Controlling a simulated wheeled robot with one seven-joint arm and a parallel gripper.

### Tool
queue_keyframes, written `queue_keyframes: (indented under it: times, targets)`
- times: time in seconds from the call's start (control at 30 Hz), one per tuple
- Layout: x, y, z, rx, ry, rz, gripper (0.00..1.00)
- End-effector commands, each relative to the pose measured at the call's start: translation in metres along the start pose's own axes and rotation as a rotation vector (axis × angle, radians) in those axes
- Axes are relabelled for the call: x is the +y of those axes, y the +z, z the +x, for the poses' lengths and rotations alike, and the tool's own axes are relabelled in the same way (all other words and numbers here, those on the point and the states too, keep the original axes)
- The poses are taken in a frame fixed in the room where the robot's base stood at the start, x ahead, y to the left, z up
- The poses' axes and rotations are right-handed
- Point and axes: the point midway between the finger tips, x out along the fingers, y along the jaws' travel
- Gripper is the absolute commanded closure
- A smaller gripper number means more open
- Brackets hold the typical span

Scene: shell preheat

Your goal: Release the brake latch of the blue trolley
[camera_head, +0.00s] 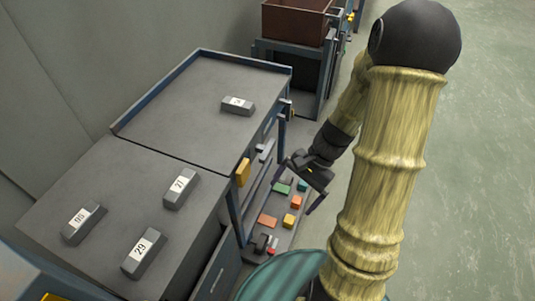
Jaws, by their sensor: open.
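The blue trolley (198,53) has a grey top with a raised blue rim and a lower shelf with small coloured blocks. A small red part (272,246) shows low down at the near end of the shelf, beside dark parts. I cannot tell for sure which of these is the brake latch. My gripper (294,197) is open and appears empty. In the picture it is right of the trolley's side, over the outer edge of the lower shelf; its depth is unclear.
A grey bar (238,105) with a label lies on the trolley top. A grey cabinet (110,210) with several labelled bars adjoins the trolley at the near left. A brown bin (295,22) stands on a blue frame behind. The floor (480,180) on the right is clear.

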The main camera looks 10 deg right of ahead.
Motion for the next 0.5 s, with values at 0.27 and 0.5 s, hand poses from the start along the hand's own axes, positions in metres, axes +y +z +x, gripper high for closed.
queue_keyframes:
  times: [0.27, 0.5]
  targets:
    - [-0.012, -0.063, 0.017, -0.39, -0.42, 0.465, 0.0]
    - [-0.009, -0.136, -0.009, -0.683, -0.862, 0.735, 0.0]
